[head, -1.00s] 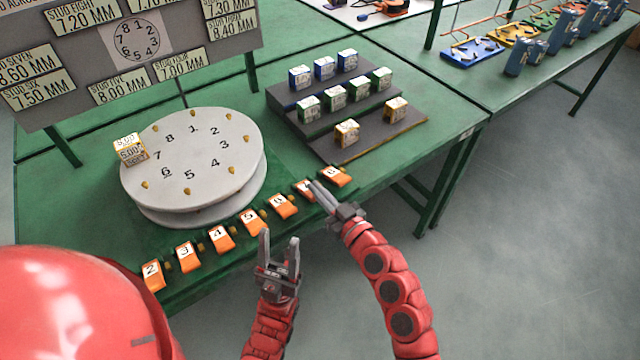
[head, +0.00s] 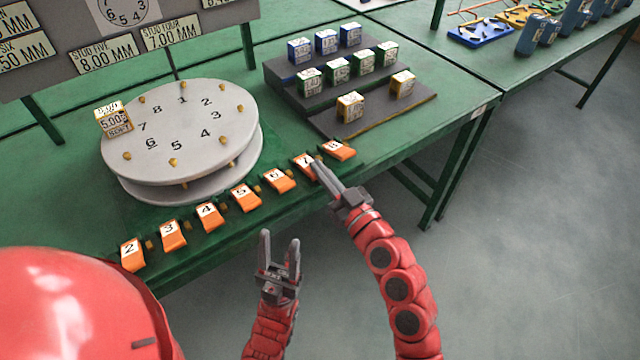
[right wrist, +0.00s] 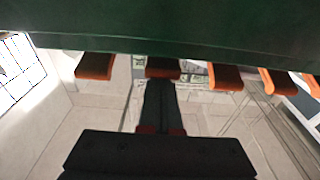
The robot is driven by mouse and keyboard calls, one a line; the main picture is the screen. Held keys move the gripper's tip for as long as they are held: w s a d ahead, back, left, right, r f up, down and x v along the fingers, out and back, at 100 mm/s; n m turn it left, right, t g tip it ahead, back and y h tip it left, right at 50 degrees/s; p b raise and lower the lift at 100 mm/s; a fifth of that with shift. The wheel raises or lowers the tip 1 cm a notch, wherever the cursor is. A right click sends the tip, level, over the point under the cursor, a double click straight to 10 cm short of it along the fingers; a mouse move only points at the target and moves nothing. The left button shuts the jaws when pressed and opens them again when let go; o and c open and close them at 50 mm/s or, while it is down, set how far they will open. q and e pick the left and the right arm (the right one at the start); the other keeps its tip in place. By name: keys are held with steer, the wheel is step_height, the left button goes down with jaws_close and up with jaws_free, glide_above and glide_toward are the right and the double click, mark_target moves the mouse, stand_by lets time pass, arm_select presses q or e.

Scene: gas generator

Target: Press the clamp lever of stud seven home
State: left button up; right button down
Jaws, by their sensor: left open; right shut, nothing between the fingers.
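The orange clamp lever marked 7 (head: 305,166) sits in a row along the front edge of the green table, between levers 6 (head: 279,180) and 8 (head: 339,150). My right gripper (head: 318,168) is shut and empty, with its tips at lever 7's right side, covering part of it. Whether they touch it I cannot tell. In the right wrist view the shut fingers (right wrist: 160,100) point at an orange lever (right wrist: 163,68) at the table edge. My left gripper (head: 279,245) is open and empty, in front of the table. The round grey plate (head: 190,120) carries numbered studs.
More orange levers, such as 5 (head: 244,197) and 2 (head: 132,254), line the edge to the left. A yellow-white block (head: 115,120) stands on the plate by stud seven. A dark stepped rack (head: 325,123) holds several small blocks. Floor at right is clear.

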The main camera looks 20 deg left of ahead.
steer(key=shift+s+d+f+t+y+b, duration=0.15)
steer(key=shift+f+t+y+b, duration=1)
steer(key=shift+b, duration=4.85)
steer(key=shift+f+g+b, duration=0.1)
steer(key=shift+g+b, duration=0.15)
steer(key=shift+b, duration=0.3)
step_height(320, 180, up, 6)
steer(key=p, duration=0.3)
steer(key=shift+d+f, duration=0.1)
steer(key=shift+f, duration=0.1)
steer(key=b+v, duration=0.2)
steer(key=v, duration=0.8)
steer(key=shift+s+f, duration=0.15)
steer(key=shift+f, duration=0.1)
steer(key=shift+d, duration=0.1)
